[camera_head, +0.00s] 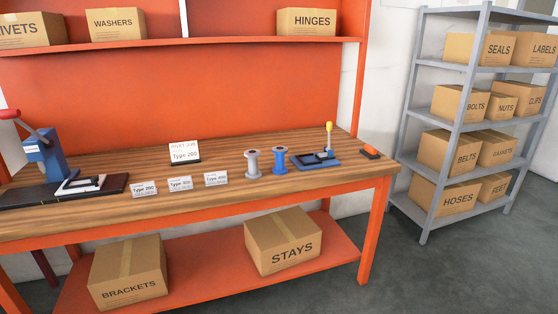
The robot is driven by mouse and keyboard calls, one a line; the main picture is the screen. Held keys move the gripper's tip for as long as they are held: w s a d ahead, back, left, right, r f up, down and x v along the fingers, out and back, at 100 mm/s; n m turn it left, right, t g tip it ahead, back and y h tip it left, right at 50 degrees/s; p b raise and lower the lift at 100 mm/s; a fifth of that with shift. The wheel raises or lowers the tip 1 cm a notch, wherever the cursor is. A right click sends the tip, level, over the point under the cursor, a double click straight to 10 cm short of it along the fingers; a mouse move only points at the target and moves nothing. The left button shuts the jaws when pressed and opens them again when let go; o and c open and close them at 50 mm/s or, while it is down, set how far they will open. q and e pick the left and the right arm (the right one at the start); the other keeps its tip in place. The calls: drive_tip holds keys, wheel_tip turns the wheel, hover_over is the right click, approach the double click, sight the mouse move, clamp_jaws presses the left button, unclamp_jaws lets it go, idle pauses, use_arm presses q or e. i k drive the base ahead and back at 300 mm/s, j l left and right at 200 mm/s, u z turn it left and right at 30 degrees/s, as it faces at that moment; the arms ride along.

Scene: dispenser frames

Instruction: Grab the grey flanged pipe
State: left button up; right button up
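The grey flanged pipe (252,164) stands upright on the wooden top of the orange workbench (225,184), right of the middle. It is spool-shaped, with a wide flange at the top and bottom. A blue flanged pipe (280,158) of similar shape stands just to its right, a little farther back. Neither of my grippers shows in the head view, so nothing is seen touching the grey pipe.
Type cards (216,179) stand left of the pipe. A blue toggle-clamp fixture (318,160) sits to the right, an orange-topped block (370,152) at the bench's right end. A blue press (43,158) stands far left. Boxes (283,240) lie below; a grey shelf (424,186) stands right.

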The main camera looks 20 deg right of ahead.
sight(252, 155)
drive_tip(key=i+l, duration=0.95)
drive_tip(key=l, duration=0.15)
